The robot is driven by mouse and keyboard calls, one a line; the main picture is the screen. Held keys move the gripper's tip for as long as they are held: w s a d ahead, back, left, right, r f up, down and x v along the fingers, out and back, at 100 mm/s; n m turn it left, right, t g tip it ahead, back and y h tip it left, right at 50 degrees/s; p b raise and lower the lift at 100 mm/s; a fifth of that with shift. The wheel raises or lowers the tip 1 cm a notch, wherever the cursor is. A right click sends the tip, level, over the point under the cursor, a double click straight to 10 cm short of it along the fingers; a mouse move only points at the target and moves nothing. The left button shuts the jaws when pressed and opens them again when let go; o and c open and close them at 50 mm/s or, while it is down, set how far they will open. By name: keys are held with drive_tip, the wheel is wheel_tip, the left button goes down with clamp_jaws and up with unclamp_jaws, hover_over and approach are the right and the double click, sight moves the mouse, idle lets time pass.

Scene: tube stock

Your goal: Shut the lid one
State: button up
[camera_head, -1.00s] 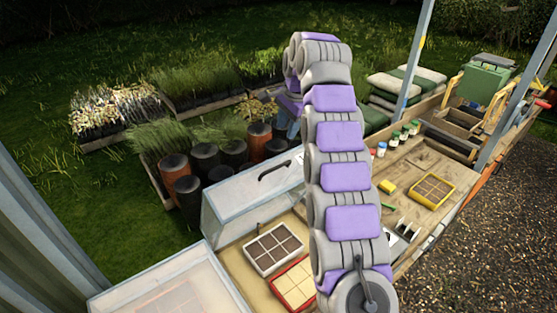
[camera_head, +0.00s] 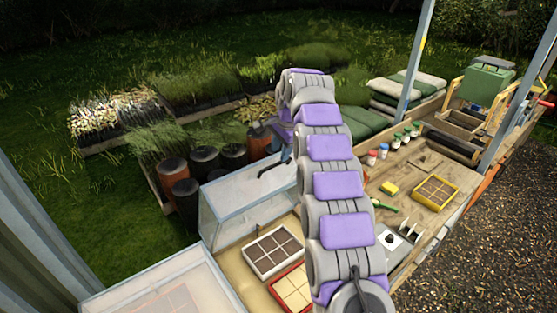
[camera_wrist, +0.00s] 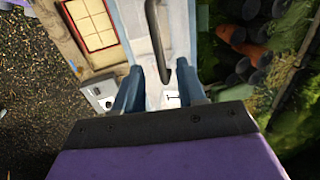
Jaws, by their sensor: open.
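A clear lid (camera_head: 228,212) with a pale frame stands raised at the back of an open bench box, its dark bar handle (camera_head: 270,168) near the top. In the wrist view the lid (camera_wrist: 140,42) runs up the middle, and the handle (camera_wrist: 157,40) lies just beyond my fingertips, roughly in line with the gap. My gripper (camera_wrist: 159,80) is open and empty, its two blue fingers apart. In the head view my gripper (camera_head: 281,150) is at the handle's right end, partly hidden by my arm; I cannot tell whether it touches.
Inside the box are a white-framed seed tray (camera_head: 272,252) and a red-framed tray (camera_head: 292,290). A second clear lid (camera_head: 165,290) lies closed at the left. Black and terracotta pots (camera_head: 205,165) stand behind the raised lid. A yellow tray (camera_head: 436,191) and small jars (camera_head: 384,150) are to the right.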

sight(278, 163)
drive_tip(key=shift+x, duration=2.35)
drive_tip(key=shift+c, duration=0.2)
clamp_jaws()
